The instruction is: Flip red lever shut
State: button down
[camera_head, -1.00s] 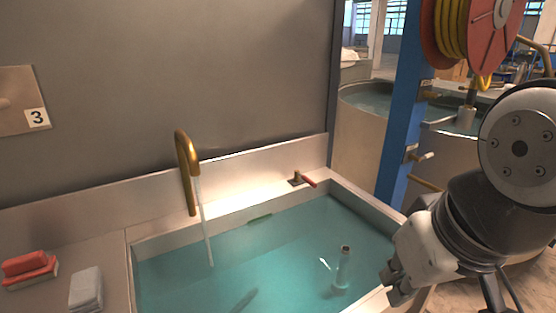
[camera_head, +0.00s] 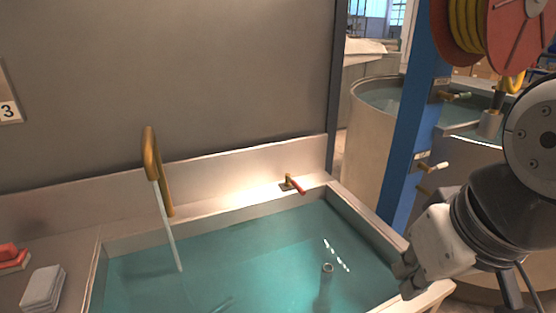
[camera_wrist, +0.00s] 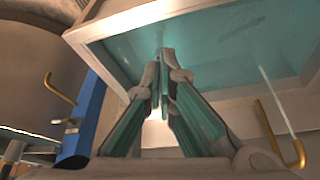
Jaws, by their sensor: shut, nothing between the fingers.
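The red lever (camera_head: 296,186) sits on the back ledge of the sink, near its back right corner, its red handle pointing right and forward. A brass faucet (camera_head: 158,180) stands left of it, with a stream of water falling into the basin (camera_head: 250,265). My gripper (camera_head: 403,287) is at the right edge of the basin, in front of and to the right of the lever and well apart from it. In the wrist view my gripper (camera_wrist: 165,58) is shut and empty. I cannot make out the lever there; the faucet (camera_wrist: 284,137) shows at lower right.
A blue post (camera_head: 412,130) stands right of the sink, with small valves and a red hose reel (camera_head: 518,35) above. A round metal tank (camera_head: 368,135) is behind it. Red and grey blocks (camera_head: 42,288) lie on the left counter. Space above the water is clear.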

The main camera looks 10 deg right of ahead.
jog(key=w+a+f+m+g+y+b, duration=0.1)
jog(key=w+f+y+b, duration=0.15)
jog(key=w, duration=0.65)
jog(key=w+f+g+y+b, duration=0.1)
jog(key=w+f+y+b, duration=0.2)
jog(key=w, duration=0.7)
jog(key=w+a+f+m+y+b, duration=0.1)
jog(key=w+y+b, duration=0.25)
jog(key=w, duration=0.55)
jog(key=w+d+f+t+y+b, duration=0.1)
jog(key=w+d+f+b, duration=0.1)
jog(key=w+d+f, duration=0.2)
jog(key=w+d+f+m+t+y+b, duration=0.1)
jog(key=w+d+f, duration=0.3)
jog(key=w, duration=0.5)
jog(key=w+d+f+t+y+b, duration=0.3)
jog(key=w+d+f+b, duration=0.1)
jog(key=w+d+f, duration=0.1)
jog(key=shift+w+d+m, duration=0.2)
jog(key=shift+w+d, duration=0.15)
jog(key=shift+w, duration=0.3)
jog(key=shift+w+d+m, duration=0.2)
jog(key=shift+w+d, duration=0.15)
jog(key=shift+w, duration=0.3)
jog(key=shift+w+d+f, duration=0.2)
jog(key=shift+d, duration=0.2)
jog(key=shift+a, duration=0.1)
